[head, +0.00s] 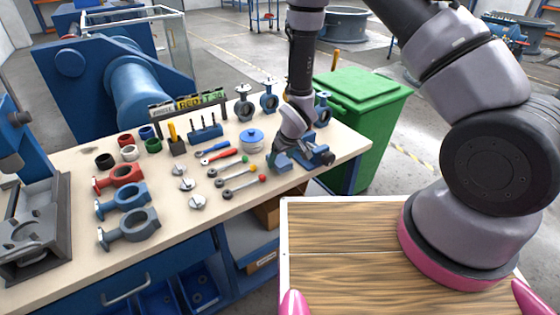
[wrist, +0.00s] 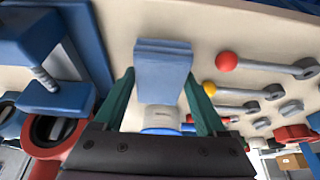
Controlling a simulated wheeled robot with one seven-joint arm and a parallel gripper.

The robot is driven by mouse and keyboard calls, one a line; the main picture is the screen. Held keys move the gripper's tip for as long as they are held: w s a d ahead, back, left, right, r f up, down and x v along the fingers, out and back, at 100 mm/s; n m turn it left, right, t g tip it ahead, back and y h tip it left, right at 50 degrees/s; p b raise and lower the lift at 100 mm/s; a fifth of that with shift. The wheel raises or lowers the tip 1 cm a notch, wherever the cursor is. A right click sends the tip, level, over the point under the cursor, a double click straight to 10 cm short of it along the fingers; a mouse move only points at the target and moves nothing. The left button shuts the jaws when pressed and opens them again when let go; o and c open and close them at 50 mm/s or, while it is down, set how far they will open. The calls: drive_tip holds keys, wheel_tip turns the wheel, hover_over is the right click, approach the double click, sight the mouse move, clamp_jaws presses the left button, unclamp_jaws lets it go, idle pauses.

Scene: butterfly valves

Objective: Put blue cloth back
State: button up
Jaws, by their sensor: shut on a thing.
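The blue cloth (wrist: 163,72) is a folded, flat light-blue piece in the wrist view. It sits between the two green fingers of my gripper (wrist: 163,85), which is shut on it. In the head view my gripper (head: 283,152) is low over the right part of the workbench, between the blue-lidded jar and the blue vise. I cannot clearly make out the cloth in the head view. Whether it touches the bench is unclear.
The white jar with a blue lid (head: 252,140) stands just left of my gripper. The blue vise (head: 312,155) is close on the right. Ratchets with coloured knobs (head: 243,180), valve bodies (head: 126,197) and discs cover the bench (head: 65,262). A green bin (head: 365,105) stands behind.

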drive_tip(key=shift+f, duration=0.25)
drive_tip(key=shift+f, duration=0.1)
drive_tip(key=shift+f, duration=0.5)
drive_tip(key=o, duration=1.4)
drive_tip(key=shift+r, duration=0.15)
